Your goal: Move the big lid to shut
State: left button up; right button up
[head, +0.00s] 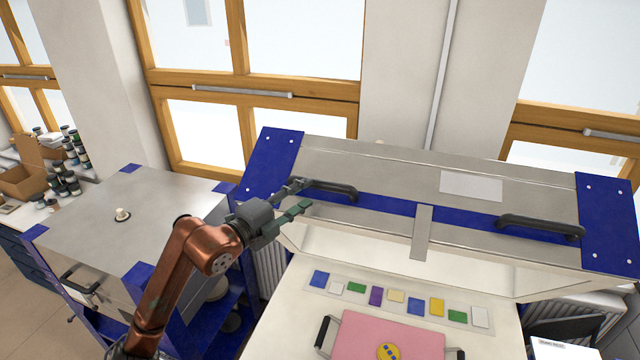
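The big lid (385,166) of the large kiln is raised, its pale inner lining showing below its front edge. It is silver metal with blue corners, a blue front strip and two black bar handles. My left gripper (308,194) is at the left end of the left handle (335,191). Its fingers are apart, one near the handle's end and the greenish one below it. I cannot tell whether either finger touches the handle. The right handle (540,227) is free. My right gripper is not in view.
Under the lid, a row of coloured glass tiles (376,296) and a pink board (385,338) with dark handles lie on the pale kiln bed (290,318). A smaller closed kiln (160,215) stands at left. Jars and a cardboard box (25,180) are behind it.

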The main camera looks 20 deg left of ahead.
aim_at(317, 186)
pick_arm(q)
jog(key=p+x, duration=0.2)
jog(key=x, duration=0.4)
jog(key=shift+d, duration=0.1)
jog(key=shift+w+d, duration=0.15)
jog(key=shift+w, duration=0.2)
jog(key=shift+c, duration=0.3)
jog(key=shift+f, duration=0.1)
grip_shut()
